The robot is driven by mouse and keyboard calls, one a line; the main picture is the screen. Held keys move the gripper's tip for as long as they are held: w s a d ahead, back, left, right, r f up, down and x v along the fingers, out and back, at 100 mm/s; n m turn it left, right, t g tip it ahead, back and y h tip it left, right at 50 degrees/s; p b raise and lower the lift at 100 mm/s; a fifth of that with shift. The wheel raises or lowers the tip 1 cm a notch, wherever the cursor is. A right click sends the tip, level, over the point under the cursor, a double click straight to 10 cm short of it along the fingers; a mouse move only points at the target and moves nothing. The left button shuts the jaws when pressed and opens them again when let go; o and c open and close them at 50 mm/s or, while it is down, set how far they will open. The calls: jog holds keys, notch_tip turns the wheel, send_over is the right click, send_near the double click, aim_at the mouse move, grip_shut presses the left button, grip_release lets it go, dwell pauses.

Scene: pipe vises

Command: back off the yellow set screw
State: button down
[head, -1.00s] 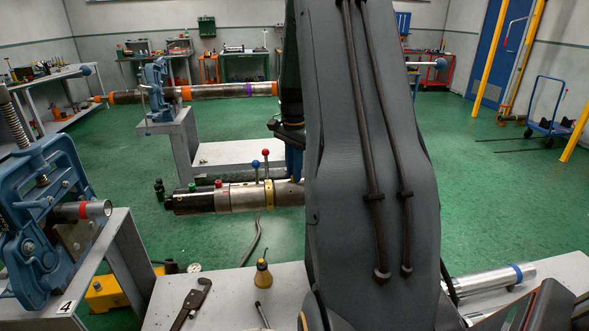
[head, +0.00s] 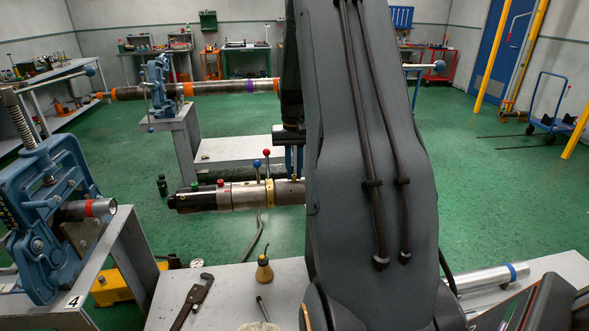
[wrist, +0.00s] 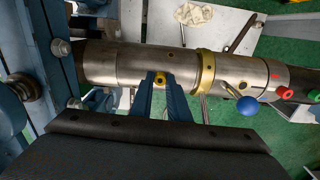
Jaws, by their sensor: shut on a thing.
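The yellow set screw (wrist: 160,79) sits on the side of a steel pipe tool (wrist: 115,65) in the wrist view. My gripper (wrist: 161,84) has its two blue fingers on either side of the screw head, shut on it. A yellow collar (wrist: 206,73) rings the pipe just right of the fingers. In the head view the tool (head: 235,196) lies level, with its right end hidden behind my arm.
A blue-ball lever (wrist: 247,106) and a red knob (wrist: 285,93) stick out right of the collar. A blue vise (head: 52,215) stands at left. An oil can (head: 264,270) and a wrench (head: 193,300) lie on the near bench. Green floor is open beyond.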

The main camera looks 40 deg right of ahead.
aim_at(294, 176)
jog(key=n+p, duration=0.1)
jog(key=n, duration=0.3)
jog(key=shift+f+n, duration=0.1)
jog(key=shift+n, duration=0.2)
jog(key=n+p, duration=0.1)
jog(key=n, duration=0.3)
jog(key=shift+s+n, duration=0.1)
jog(key=shift+n, duration=0.2)
jog(key=n, duration=0.4)
jog(key=shift+n+p, duration=0.3)
jog(key=shift+p, duration=0.05)
jog(key=shift+f+n+p, duration=0.1)
jog(key=shift+n+p, duration=0.25)
jog(key=shift+n, duration=1.55)
jog(key=c, duration=1.7)
grip_release()
jog(key=shift+r+b, duration=1.35)
jog(key=shift+r, duration=2.65)
